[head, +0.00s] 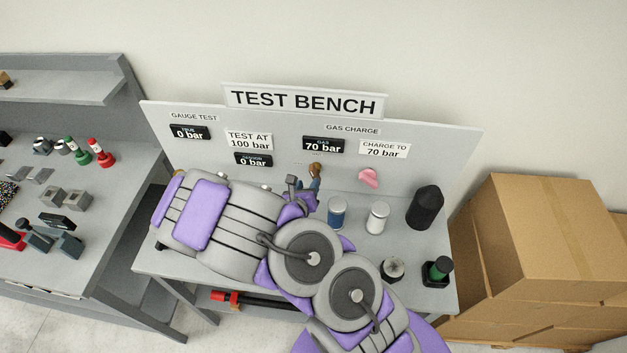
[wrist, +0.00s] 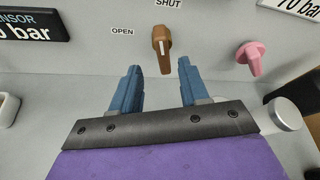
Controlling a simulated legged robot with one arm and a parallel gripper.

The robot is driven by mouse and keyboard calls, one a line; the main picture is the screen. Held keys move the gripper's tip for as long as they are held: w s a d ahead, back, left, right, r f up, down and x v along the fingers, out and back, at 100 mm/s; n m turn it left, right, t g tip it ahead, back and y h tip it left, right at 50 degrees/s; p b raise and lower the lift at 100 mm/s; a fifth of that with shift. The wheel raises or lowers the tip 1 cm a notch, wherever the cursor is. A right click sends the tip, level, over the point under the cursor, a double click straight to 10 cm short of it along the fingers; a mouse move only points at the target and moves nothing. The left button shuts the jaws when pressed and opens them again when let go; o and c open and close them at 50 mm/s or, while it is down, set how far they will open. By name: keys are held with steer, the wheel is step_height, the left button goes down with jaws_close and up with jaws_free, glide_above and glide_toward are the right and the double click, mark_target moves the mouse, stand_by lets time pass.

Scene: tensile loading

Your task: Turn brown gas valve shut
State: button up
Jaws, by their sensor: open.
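The brown gas valve (wrist: 162,42) is on the grey panel in the wrist view, with a white stripe on its handle. The label OPEN is to its left and SHUT is above it. The handle looks roughly upright in the picture, with its stripe lined up near SHUT. My gripper (wrist: 159,68) is open, its two blue fingers pointing at the valve from below. The valve is just beyond the gap between the fingertips, and I see no clear contact. In the head view, the valve (head: 316,168) shows small above my blue fingers, its lower part hard to make out.
A pink knob (wrist: 252,58) is to the right of the valve. The GAS display (head: 323,144) reads 70 bar. A blue canister (head: 337,212), a white canister (head: 377,217) and a black cylinder (head: 425,207) stand on the bench right of my arm. Cardboard boxes (head: 556,240) are farther right.

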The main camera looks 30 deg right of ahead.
mark_target(313, 176)
steer(key=shift+b+x, duration=1.2)
steer(key=shift+b, duration=1.1)
steer(key=shift+b+x, duration=0.95)
steer(key=shift+x, duration=1.7)
steer(key=shift+d+r, duration=0.1)
steer(key=shift+c, duration=0.3)
steer(key=shift+s, duration=0.1)
jaws_close()
